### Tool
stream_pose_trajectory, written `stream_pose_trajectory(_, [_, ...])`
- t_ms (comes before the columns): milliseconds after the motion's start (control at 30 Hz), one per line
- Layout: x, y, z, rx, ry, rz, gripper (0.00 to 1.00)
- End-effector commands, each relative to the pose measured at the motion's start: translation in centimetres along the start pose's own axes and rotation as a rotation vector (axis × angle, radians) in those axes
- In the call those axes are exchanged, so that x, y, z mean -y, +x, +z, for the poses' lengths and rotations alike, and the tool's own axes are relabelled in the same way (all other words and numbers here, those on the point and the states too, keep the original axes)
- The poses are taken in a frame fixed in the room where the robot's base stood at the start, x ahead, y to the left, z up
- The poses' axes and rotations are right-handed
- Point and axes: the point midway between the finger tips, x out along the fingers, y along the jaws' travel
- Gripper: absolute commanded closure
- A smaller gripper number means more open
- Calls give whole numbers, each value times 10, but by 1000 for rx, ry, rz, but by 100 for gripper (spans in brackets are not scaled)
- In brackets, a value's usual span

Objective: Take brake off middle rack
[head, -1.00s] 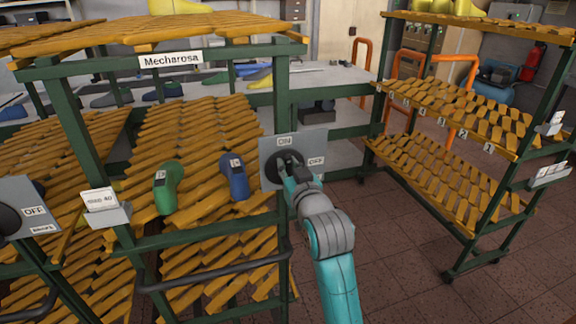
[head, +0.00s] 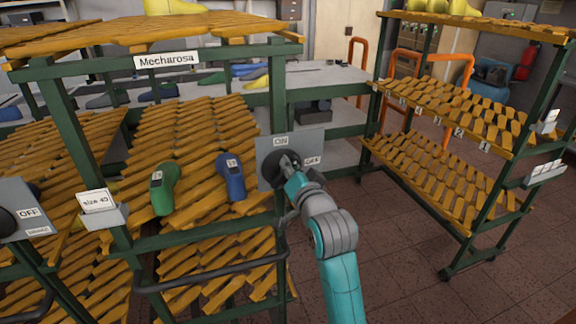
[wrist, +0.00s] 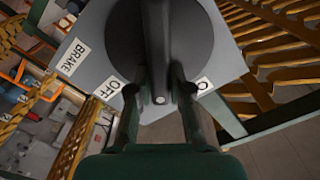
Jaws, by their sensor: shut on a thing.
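The middle rack, labelled Mecharosa (head: 167,60), has a green frame and slatted wooden shelves. Its brake panel (head: 309,142) is a grey plate at the right front post, with ON and OFF labels. The round black brake knob (head: 268,170) is partly covered by my gripper (head: 290,163). In the wrist view, the knob's raised handle (wrist: 157,45) lies between the fingers of my gripper (wrist: 160,98), which is shut on it. A pale dot marks the handle's end, which points between the OFF label (wrist: 107,88) and the partly hidden ON label (wrist: 201,87).
A green last (head: 163,188) and a blue last (head: 231,177) lie on the middle rack's shelf. Another brake panel (head: 38,213) shows at the left edge. A rack with numbered shelves (head: 445,185) stands at the right. Tiled floor (head: 400,285) is clear between the racks.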

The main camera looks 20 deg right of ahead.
Motion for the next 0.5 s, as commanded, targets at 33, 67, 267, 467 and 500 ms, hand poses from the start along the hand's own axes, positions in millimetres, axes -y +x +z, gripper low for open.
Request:
stream_pose_trajectory(33, [-2,0,0,0,42,1,100])
stream_pose_trajectory(67, [-2,0,0,0,71,1,100])
stream_pose_trajectory(267, [-7,0,1,1,261,2,100])
stream_pose_trajectory(467, [-10,0,2,1,450,2,100])
stream_pose_trajectory(500, [-11,0,3,1,486,2,100])
